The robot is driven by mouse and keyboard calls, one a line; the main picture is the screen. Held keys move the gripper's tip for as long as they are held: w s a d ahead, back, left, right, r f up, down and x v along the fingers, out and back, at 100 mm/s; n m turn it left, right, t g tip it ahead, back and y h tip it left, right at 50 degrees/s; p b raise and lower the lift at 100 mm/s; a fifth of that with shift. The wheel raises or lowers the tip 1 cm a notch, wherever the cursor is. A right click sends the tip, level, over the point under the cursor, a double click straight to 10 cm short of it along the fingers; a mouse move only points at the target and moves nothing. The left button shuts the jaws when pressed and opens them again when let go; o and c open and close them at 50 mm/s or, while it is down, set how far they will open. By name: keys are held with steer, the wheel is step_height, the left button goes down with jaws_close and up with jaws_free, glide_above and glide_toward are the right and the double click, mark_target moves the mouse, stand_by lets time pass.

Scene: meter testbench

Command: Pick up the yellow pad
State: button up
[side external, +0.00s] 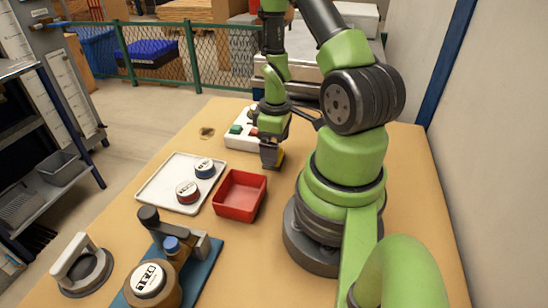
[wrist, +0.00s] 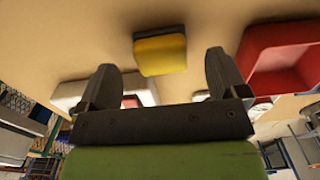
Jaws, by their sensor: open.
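The yellow pad (side external: 280,158) is a small block with a dark part, on the tan tabletop behind the red bin in the side external view. In the wrist view the yellow pad (wrist: 161,54) shows a yellow face and a darker top edge. My gripper (side external: 268,162) is low, right beside the pad, and partly hides it in the side external view. In the wrist view my gripper (wrist: 160,62) is open, its two dark fingers spread to either side of the pad's image. Nothing is held. I cannot tell the remaining height above the pad.
A red bin (side external: 256,184) stands close in front; it also shows in the wrist view (wrist: 256,42). A white button box (side external: 236,146) is just behind-left. A white tray (side external: 155,197) holds two round meters. A blue-based fixture (side external: 205,264) stands at the front.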

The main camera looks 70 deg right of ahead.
steer(key=shift+f, duration=1.7)
steer(key=c, duration=1.1)
steer(key=shift+r, duration=0.1)
